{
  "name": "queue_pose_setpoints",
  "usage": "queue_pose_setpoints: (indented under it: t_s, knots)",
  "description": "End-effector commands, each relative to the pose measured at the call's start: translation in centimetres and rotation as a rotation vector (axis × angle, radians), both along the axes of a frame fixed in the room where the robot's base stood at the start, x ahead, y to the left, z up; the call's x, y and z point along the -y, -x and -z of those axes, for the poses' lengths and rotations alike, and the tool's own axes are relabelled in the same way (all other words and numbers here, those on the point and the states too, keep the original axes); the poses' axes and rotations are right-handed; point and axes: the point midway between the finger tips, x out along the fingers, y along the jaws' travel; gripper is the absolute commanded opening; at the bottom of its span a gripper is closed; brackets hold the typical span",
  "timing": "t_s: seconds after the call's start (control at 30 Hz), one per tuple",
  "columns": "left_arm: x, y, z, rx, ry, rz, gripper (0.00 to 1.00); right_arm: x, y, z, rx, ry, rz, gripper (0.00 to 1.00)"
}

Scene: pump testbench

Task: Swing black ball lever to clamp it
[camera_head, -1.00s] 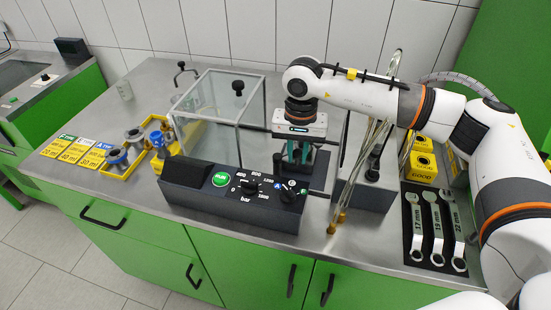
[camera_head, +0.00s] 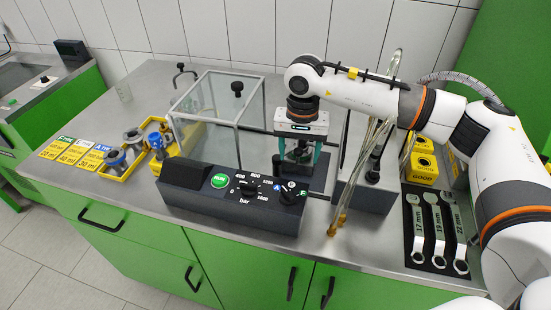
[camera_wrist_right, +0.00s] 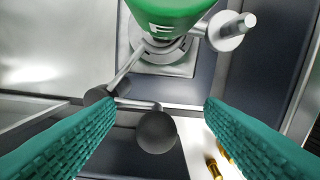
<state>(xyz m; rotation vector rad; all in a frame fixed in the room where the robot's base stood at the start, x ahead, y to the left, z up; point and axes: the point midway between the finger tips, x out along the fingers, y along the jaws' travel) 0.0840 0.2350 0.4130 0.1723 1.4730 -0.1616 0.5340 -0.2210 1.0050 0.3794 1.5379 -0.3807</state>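In the right wrist view a black ball (camera_wrist_right: 156,131) sits on a thin steel arm, midway between my right gripper's teal fingers (camera_wrist_right: 160,120) and apart from both. A second black ball (camera_wrist_right: 95,95) on another steel rod shows beside the left finger's tip, partly hidden by it. The rods run toward a green part (camera_wrist_right: 170,15) marked with a letter, above a round steel seat (camera_wrist_right: 160,50). In the head view my right gripper (camera_head: 300,158) is open and points down behind the control panel, and its body hides most of the lever. My left gripper is not in view.
The black control panel (camera_head: 232,198) stands just in front of the gripper. A clear box (camera_head: 208,110) is to the left. Upright tubes (camera_head: 362,170) and a grey block stand close on the right. Wrenches (camera_head: 438,230) lie farther right.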

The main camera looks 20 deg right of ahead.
Motion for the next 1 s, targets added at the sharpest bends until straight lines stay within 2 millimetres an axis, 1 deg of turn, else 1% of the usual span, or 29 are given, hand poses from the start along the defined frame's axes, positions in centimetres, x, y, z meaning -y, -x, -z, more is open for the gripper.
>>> queue_pose_setpoints:
  t_s: [0.3,0.43,1.0]
  knots:
    - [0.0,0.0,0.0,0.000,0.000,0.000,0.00,-0.1,0.0,0.0,0.000,-0.001,-0.001,0.71]
    - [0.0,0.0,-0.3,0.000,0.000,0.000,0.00,-0.1,0.0,-0.5,0.002,-0.001,-0.001,0.71]
    - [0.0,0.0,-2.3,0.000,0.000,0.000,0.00,-0.1,0.0,-5.1,0.002,-0.002,-0.001,0.71]
